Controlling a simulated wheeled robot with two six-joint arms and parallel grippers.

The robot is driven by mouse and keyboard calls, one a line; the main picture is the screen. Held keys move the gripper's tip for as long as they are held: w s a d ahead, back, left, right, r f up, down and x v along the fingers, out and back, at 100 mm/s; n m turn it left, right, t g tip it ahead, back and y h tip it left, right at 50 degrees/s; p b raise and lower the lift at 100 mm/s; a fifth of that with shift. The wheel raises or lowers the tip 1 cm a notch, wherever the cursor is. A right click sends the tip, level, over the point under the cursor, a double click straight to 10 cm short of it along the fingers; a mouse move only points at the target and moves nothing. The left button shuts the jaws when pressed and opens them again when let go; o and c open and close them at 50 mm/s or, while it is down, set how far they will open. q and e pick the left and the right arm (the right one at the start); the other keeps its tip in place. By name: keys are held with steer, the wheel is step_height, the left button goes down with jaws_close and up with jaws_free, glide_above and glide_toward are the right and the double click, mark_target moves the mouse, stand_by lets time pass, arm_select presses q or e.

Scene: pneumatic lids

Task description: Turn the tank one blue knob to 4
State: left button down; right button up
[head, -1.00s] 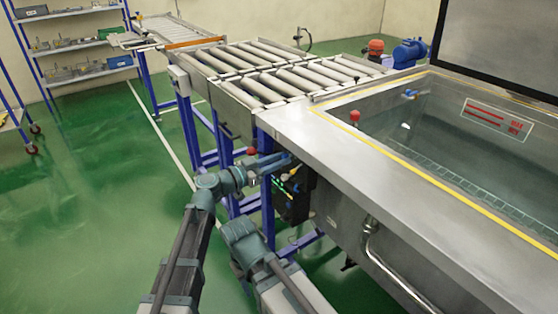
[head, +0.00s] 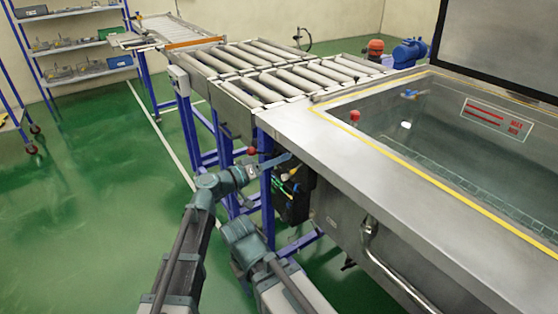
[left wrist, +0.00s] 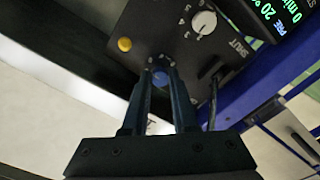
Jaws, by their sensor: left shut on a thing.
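The blue knob (left wrist: 160,78) sits on a black control panel (left wrist: 178,45) in the left wrist view. My left gripper (left wrist: 161,86) is shut on it, with one dark finger on each side. The knob's pointer and most of its scale are hidden by the fingers, so I cannot read its setting. In the head view my left gripper (head: 286,158) reaches the dark control box (head: 292,205) under the near left corner of the steel tank (head: 345,150). My right gripper is not in view.
A white knob (left wrist: 204,22), a yellow button (left wrist: 124,44) and a lit display (left wrist: 282,14) are close by on the panel. A red ball-topped part (head: 251,151) and blue frame legs (head: 266,195) stand near my left wrist. The green floor at left is clear.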

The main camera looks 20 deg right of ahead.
arm_select(q)
steer(key=shift+n, duration=4.2)
steer(key=c, duration=0.7)
jaws_free()
steer(key=v, duration=1.4)
